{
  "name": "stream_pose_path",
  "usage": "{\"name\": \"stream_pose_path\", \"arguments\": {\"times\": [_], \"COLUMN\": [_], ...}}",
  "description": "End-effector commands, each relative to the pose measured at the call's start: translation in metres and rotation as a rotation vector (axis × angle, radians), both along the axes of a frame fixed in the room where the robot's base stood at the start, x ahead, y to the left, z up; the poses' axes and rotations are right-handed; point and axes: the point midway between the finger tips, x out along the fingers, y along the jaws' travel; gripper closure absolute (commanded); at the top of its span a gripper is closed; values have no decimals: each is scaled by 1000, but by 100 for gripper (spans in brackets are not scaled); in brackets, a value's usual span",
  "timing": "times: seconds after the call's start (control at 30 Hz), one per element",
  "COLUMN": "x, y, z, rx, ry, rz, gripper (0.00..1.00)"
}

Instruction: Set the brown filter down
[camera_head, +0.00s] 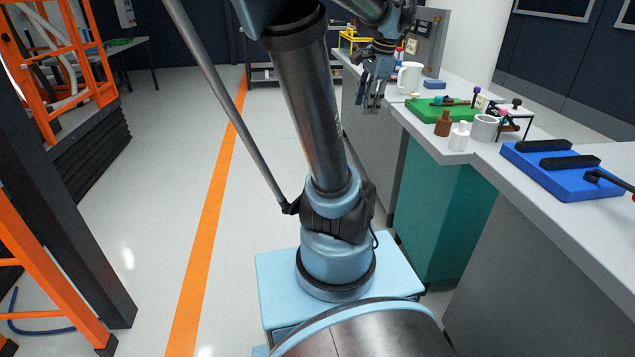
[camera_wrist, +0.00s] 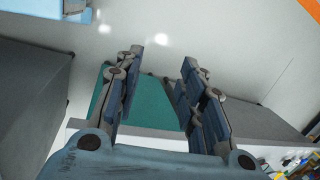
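The brown filter (camera_head: 443,123) is a small brown bottle-shaped piece. It stands upright on the grey counter, in front of the green tray and beside a similar white piece (camera_head: 460,136). My gripper (camera_head: 372,106) hangs at the counter's left edge, to the left of the filter and apart from it. In the wrist view my gripper (camera_wrist: 160,58) has its two fingers spread, with nothing between them. I cannot make out the brown filter in the wrist view.
The counter (camera_head: 480,160) also holds a green tray (camera_head: 428,111), a grey cup (camera_head: 485,128), a white mug (camera_head: 410,77) and a blue tray (camera_head: 565,180) with black bars. A teal cabinet side (camera_head: 440,215) stands below.

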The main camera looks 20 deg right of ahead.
Motion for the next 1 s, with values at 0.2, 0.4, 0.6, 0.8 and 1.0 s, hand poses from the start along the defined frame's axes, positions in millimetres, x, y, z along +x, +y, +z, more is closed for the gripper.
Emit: {"name": "stream_pose_path", "arguments": {"times": [0.2,0.4,0.6,0.8,1.0], "x": [-25,-55,-89,-115,-126], "y": [72,121,156,175,182], "z": [-39,-79,-122,-158,-174], "rx": [-101,-192,-282,-356,-389], "ry": [-10,-23,-39,-55,-62], "rz": [392,748,1104,1385,1504], "gripper": [64,64,64,64,64]}}
